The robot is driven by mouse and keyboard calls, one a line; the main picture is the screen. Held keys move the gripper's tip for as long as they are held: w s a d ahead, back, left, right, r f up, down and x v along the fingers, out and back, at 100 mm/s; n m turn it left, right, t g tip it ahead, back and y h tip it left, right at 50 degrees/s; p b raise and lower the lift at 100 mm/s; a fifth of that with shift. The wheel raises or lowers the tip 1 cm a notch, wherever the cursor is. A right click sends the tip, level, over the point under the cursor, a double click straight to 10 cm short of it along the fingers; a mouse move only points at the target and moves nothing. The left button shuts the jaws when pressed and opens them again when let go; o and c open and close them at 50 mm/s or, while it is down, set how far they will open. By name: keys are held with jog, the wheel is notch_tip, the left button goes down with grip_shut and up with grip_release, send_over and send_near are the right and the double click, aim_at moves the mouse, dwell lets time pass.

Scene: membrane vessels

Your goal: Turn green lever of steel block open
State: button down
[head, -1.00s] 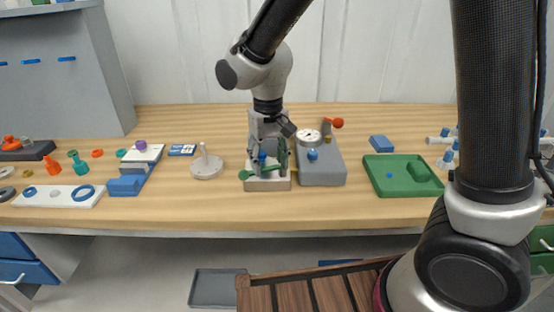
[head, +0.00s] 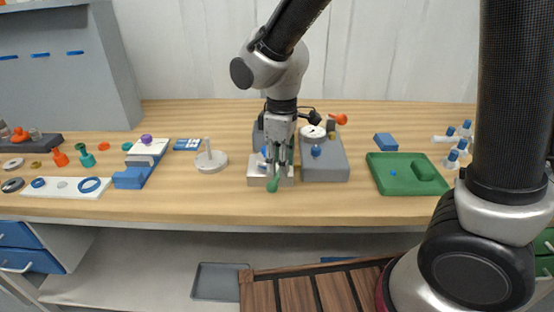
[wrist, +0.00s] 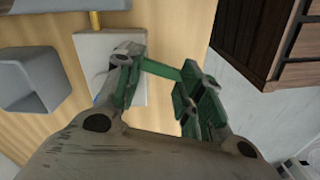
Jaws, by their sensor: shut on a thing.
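The steel block (head: 256,180) is a small pale metal block near the middle of the bench. Its green lever (head: 274,185) points toward the front edge of the bench, past the block's front face. In the wrist view the lever (wrist: 161,69) runs from the block (wrist: 92,50) across between the green-padded fingers of my gripper (wrist: 160,77). The lever's pivot is hidden by a finger. A blue part (head: 264,161) on the block is partly covered by the gripper.
A grey box (head: 325,172) with a gauge (head: 312,132) and blue knob stands close on the block's right. A white stand with a post (head: 211,160) is on its left. A green tray (head: 385,182) lies further right. Bare wood lies in front of the block.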

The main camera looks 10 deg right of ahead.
jog(key=shift+s+d+f+n, duration=0.2)
jog(key=shift+d+n, duration=0.25)
jog(key=shift+n, duration=0.3)
jog(key=shift+s+d+f+n, duration=0.15)
jog(key=shift+d+n, duration=0.25)
jog(key=shift+n, duration=0.35)
jog(key=shift+d, duration=0.1)
jog(key=c, duration=0.7)
grip_release()
jog(key=shift+w+f, duration=0.15)
jog(key=shift+w, duration=0.2)
jog(key=o, duration=0.7)
notch_tip(320, 180, up, 12)
